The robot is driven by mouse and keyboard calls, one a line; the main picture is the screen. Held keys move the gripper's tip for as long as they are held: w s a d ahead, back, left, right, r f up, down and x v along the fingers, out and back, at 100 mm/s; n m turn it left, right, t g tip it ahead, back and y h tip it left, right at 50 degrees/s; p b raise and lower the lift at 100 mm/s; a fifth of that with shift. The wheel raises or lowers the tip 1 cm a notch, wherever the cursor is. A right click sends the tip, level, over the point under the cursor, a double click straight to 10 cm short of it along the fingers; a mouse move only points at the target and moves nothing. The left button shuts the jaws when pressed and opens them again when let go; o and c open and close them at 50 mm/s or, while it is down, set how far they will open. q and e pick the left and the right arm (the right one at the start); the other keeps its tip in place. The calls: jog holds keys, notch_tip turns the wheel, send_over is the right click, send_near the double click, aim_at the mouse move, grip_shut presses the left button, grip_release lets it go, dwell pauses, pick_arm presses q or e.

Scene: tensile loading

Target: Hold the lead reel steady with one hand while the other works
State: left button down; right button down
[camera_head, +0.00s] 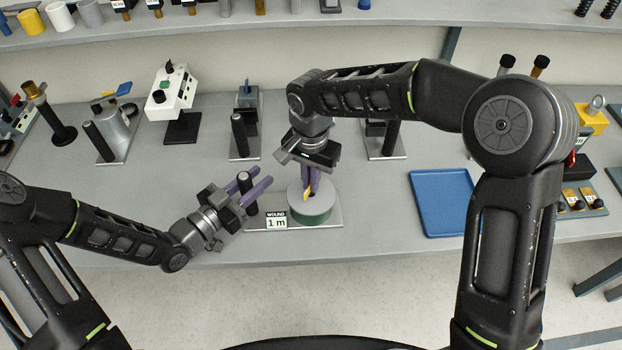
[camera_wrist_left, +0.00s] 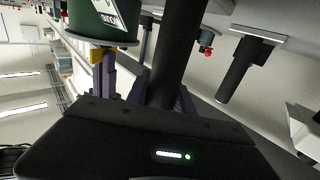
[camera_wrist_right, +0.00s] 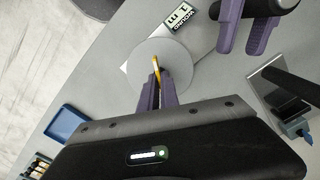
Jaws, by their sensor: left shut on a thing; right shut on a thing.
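The lead reel (camera_head: 315,219) is a green drum with a grey top, on a grey base plate (camera_head: 334,214) beside a "WOUND 1 m" label (camera_head: 276,220). My right gripper (camera_head: 311,188) points down over the reel, shut on the yellow crank handle (camera_wrist_right: 156,66) on its top. My left gripper (camera_head: 252,187) is shut on the upright black post (camera_head: 246,186) left of the reel; the post (camera_wrist_left: 177,50) stands between its purple fingers in the left wrist view. The reel's green side (camera_wrist_left: 100,25) also shows there.
A blue tray (camera_head: 443,202) lies to the right on the grey table. Several fixtures with black posts stand behind, including a white box (camera_head: 173,90) and a grey cylinder (camera_head: 114,131). A shelf (camera_head: 230,32) runs along the back. The table left of the reel's plate is partly free.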

jog(key=shift+n, duration=0.4)
jog(key=n, duration=1.7)
jog(key=shift+n, duration=0.3)
jog(key=n, duration=0.5)
jog(key=shift+d+n, duration=0.1)
jog(key=shift+n, duration=0.2)
dwell(0.4)
jog(key=c, duration=1.6)
grip_release()
